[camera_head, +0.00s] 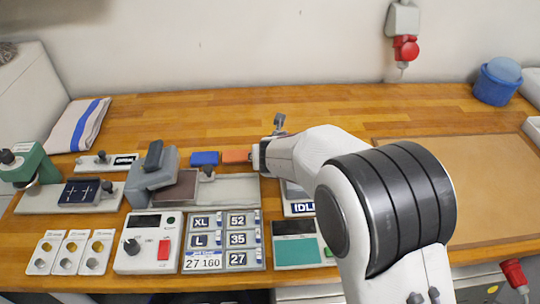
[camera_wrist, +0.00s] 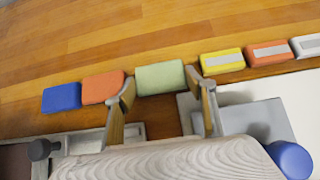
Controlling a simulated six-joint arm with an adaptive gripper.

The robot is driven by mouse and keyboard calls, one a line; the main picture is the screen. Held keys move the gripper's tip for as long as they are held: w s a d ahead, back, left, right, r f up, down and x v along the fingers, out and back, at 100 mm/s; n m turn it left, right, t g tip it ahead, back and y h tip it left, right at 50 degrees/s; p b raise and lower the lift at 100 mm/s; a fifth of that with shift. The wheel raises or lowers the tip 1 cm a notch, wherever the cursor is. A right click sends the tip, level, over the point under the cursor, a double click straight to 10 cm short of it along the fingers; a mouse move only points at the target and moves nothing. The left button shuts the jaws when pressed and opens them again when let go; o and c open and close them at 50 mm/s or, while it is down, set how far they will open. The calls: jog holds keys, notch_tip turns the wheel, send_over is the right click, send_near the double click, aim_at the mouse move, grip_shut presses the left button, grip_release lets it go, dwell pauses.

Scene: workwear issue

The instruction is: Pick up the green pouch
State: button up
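The green pouch (camera_wrist: 160,78) is a pale green block-like packet lying on the wooden bench, in the upper middle of the wrist view. In the head view it is hidden behind my arm. My gripper (camera_wrist: 159,85) is open, with one finger at the left end of the green pouch and the other at its right end in the picture. I cannot tell whether the fingers touch it or how far above the bench they are. Nothing is held. In the head view only a little of my gripper (camera_head: 279,123) shows past the arm.
An orange pouch (camera_wrist: 103,87) lies close left of the green one, then a blue pouch (camera_wrist: 62,97). Yellow (camera_wrist: 222,61) and striped orange (camera_wrist: 268,54) packets lie to the right. A grey device with a blue knob (camera_wrist: 290,159) stands near the right finger. The bench behind is clear.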

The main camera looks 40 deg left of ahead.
jog(key=shift+r, duration=0.3)
dwell(0.4)
notch_tip(320, 180, up, 17)
jog(key=shift+r, duration=0.2)
dwell(1.0)
